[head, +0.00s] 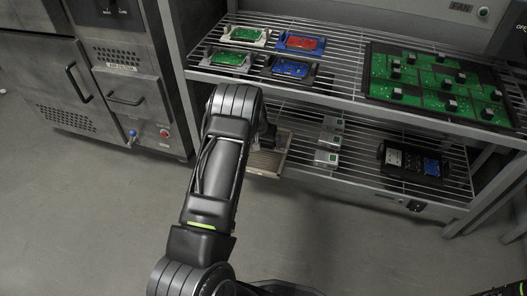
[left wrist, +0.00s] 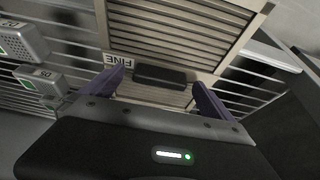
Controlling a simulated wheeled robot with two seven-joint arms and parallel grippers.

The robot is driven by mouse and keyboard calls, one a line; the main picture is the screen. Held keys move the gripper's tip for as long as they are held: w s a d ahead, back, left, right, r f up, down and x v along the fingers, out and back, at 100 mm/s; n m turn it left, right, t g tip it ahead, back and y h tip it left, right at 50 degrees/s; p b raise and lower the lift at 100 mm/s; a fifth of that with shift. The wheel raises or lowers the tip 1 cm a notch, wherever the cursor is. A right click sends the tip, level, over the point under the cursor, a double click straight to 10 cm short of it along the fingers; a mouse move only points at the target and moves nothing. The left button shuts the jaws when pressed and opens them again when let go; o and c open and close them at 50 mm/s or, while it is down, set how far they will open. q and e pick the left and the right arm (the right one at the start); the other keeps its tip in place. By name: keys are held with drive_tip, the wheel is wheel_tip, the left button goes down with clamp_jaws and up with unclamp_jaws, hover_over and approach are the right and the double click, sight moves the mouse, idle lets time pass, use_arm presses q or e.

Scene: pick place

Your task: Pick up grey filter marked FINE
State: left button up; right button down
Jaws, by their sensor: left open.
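The grey slatted filter (left wrist: 185,28) fills the upper middle of the left wrist view. Its white label, upside down there, reads FINE, and a dark handle block (left wrist: 160,75) sits on its near edge. In the head view the filter (head: 268,163) shows on the lower shelf's left end, partly covered by my left arm. My left gripper (left wrist: 160,80) is open, its two purple fingers on either side of the handle with a gap at each side. I cannot tell whether they touch the filter. In the head view my arm mostly hides this gripper.
Several small grey boxes (head: 328,141) stand right of the filter on the wire lower shelf, with a black tray (head: 411,163) of parts farther right. The upper shelf (head: 345,88) overhangs them, carrying circuit boards and a large green panel (head: 425,84). Steel cabinets (head: 115,75) stand left; the floor in front is clear.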

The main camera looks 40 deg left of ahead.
use_arm(q)
drive_tip(key=shift+c, duration=0.5)
drive_tip(key=c, duration=1.9)
